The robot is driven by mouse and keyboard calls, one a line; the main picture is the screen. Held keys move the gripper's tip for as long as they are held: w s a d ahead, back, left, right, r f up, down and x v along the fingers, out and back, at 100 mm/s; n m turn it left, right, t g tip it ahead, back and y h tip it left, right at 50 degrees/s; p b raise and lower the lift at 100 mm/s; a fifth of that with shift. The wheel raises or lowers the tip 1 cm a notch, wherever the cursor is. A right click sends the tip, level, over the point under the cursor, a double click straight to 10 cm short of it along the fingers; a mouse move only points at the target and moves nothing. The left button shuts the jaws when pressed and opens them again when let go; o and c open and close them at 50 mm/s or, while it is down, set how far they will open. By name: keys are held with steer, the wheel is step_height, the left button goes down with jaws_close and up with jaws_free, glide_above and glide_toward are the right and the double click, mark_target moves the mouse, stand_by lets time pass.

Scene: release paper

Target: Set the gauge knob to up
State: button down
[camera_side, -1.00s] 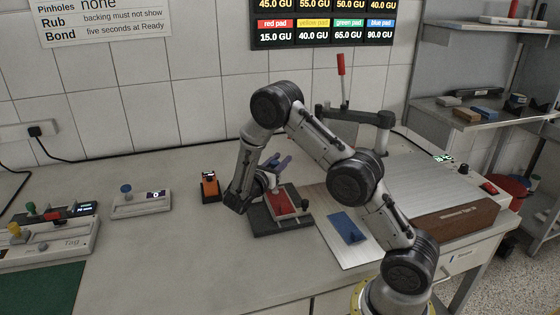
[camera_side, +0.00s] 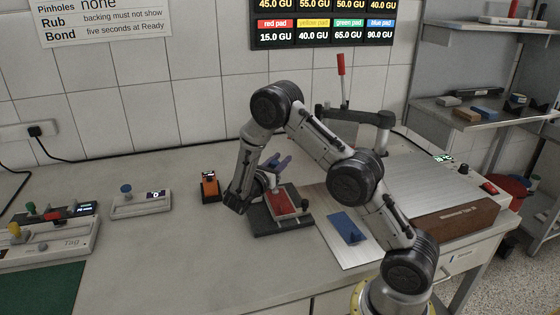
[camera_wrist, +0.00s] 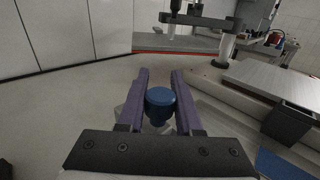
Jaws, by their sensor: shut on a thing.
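My gripper (camera_wrist: 160,98) is shut on a blue round knob (camera_wrist: 160,97) in the wrist view, with one purple finger on either side of it. A pale part shows below the knob, but what it belongs to is mostly hidden. In the side view my gripper (camera_side: 277,163) is small and partly behind my wrist, above the dark base with the red pad (camera_side: 284,201); the held knob cannot be made out there. Another blue knob (camera_side: 126,188) stands on a pale box (camera_side: 142,205) with a small lit display, at left.
An orange device (camera_side: 209,187) stands left of my wrist. A blue pad (camera_side: 346,228) lies on a pale plate right of the dark base. A press with a red-handled lever (camera_side: 341,65) stands behind.

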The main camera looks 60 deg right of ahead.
step_height(320, 180, up, 3)
steer(key=shift+f, duration=0.2)
steer(key=c, duration=0.6)
jaws_free()
steer(key=shift+o, duration=0.2)
steer(key=a, duration=1.4)
steer(key=shift+d, duration=0.1)
